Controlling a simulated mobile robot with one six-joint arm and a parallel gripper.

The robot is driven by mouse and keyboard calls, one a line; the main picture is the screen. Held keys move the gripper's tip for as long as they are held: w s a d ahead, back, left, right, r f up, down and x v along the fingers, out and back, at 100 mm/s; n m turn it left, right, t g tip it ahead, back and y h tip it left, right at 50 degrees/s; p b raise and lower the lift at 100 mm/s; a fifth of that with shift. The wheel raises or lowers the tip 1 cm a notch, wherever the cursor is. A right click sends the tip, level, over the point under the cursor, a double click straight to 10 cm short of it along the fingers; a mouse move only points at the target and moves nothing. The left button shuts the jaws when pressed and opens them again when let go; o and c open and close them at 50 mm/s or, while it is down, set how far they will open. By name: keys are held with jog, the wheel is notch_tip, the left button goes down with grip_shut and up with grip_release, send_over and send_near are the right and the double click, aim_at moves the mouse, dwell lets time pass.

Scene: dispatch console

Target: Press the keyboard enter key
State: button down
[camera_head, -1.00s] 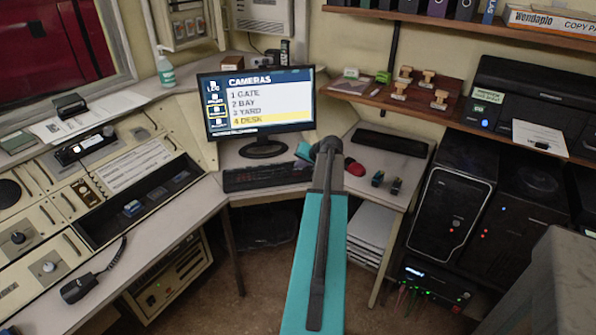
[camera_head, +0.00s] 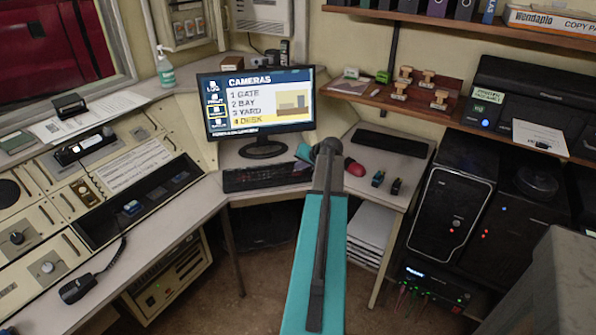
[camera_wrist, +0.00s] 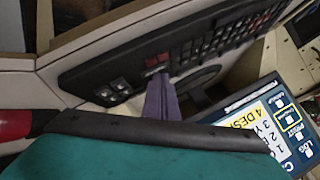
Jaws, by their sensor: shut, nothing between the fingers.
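The black keyboard (camera_head: 268,176) lies on the desk below the monitor, its right end partly hidden by my arm. In the wrist view the keyboard (camera_wrist: 97,76) runs diagonally across the top. My gripper (camera_wrist: 157,78) is shut and empty, its purple-grey fingers pointing at the keys. The tips overlap a small red key (camera_wrist: 152,62) near the middle of the keyboard. I cannot read its label or tell whether the tips touch it. The fingers are hidden in the head view. The monitor (camera_head: 262,105) shows a CAMERAS list with "4 DESK" highlighted and a small picture.
The radio console (camera_head: 110,175) fills the left. A shelf with stamps (camera_head: 400,95) hangs above the desk's right side. Black computer towers (camera_head: 452,208) stand at right.

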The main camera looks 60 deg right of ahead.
jog(key=shift+r, duration=0.1)
jog(key=shift+r+p, duration=0.35)
jog(key=shift+r, duration=0.3)
jog(key=shift+r, duration=0.1)
jog(key=shift+r+p, duration=1.2)
jog(key=shift+r, duration=1.25)
notch_tip(320, 180, up, 8)
jog(key=p, duration=0.4)
